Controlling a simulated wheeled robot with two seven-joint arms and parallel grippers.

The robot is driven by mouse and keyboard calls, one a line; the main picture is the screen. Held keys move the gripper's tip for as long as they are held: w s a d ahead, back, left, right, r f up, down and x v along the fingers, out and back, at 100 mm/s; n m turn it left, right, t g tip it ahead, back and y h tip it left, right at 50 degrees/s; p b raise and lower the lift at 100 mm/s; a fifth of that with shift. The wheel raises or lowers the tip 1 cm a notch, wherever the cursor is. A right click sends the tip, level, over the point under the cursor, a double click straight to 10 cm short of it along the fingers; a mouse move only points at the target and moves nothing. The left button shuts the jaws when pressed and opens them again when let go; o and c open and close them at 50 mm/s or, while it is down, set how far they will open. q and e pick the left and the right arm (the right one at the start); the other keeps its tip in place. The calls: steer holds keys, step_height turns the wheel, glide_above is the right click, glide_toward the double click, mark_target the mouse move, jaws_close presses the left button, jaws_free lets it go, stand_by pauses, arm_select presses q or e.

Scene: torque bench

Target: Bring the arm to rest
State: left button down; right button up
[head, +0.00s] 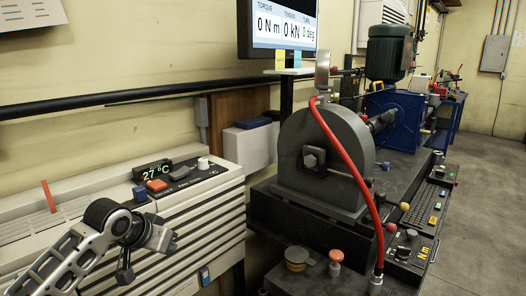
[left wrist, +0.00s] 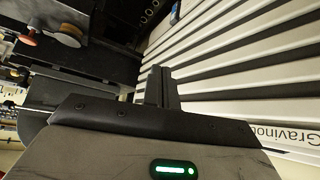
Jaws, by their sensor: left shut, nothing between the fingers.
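My left arm comes in at the lower left of the head view, bent at a dark round joint, with its end (head: 150,238) in front of the slatted, pale cabinet (head: 215,225). In the left wrist view, the fingers of my left gripper (left wrist: 163,75) are together with nothing between them. They stand over the cabinet's white slats (left wrist: 240,70), and I see no contact. A green light glows on the gripper body. My right gripper is in neither view.
A control unit with a red button (head: 156,185) and a 27 °C display (head: 153,170) sits on the cabinet top. Right of it stands a grey domed machine (head: 310,150) with a red hose (head: 350,165). A screen (head: 284,25) hangs above. Open floor (head: 490,200) lies at the far right.

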arm_select(q)
steer(key=s+d+f+t+h, duration=0.1)
steer(key=s+d+f, duration=0.3)
steer(key=s+f, duration=0.3)
steer(key=s+d+f, duration=0.3)
steer(key=s+f, duration=0.2)
steer(key=f, duration=0.5)
steer(key=s+f, duration=0.2)
steer(key=s, duration=0.7)
steer(key=s+f+n+t+y, duration=0.1)
steer(key=s+f, duration=0.2)
steer(key=s, duration=0.6)
steer(key=shift+a+f+t, duration=0.3)
steer(key=shift+a+f, duration=0.05)
steer(key=shift+a, duration=0.05)
